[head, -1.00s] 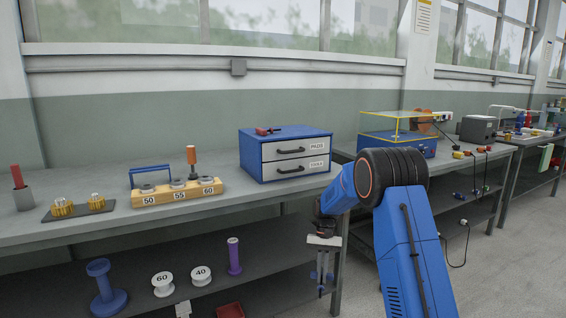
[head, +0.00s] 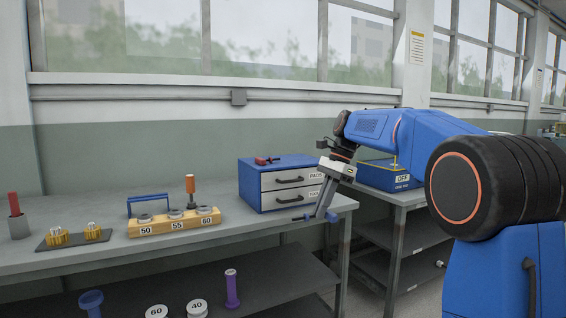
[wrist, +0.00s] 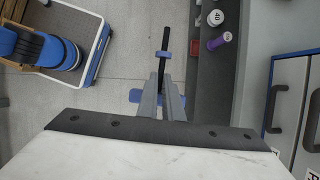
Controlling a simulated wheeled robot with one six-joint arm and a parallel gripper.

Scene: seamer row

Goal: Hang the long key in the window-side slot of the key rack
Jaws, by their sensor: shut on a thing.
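My gripper (head: 325,208) is tilted down in front of the drawer cabinet, past the bench's front edge. Its fingers are shut on a long dark rod with blue parts, apparently the long key (head: 302,218). The rod points left in the head view. In the wrist view the fingers (wrist: 172,106) hide part of it. There the dark key shaft (wrist: 164,40) sticks out beyond them, with a blue collar and a blue crosspiece. I cannot make out a key rack with slots in either view.
The blue cabinet (head: 246,187) has two grey drawers and a red tool on top. Left of it are a yellow block (head: 160,228) marked 50, 55, 60 and a dark plate (head: 90,240) with brass parts. Spools stand on the lower shelf. Another bench (head: 397,196) stands right.

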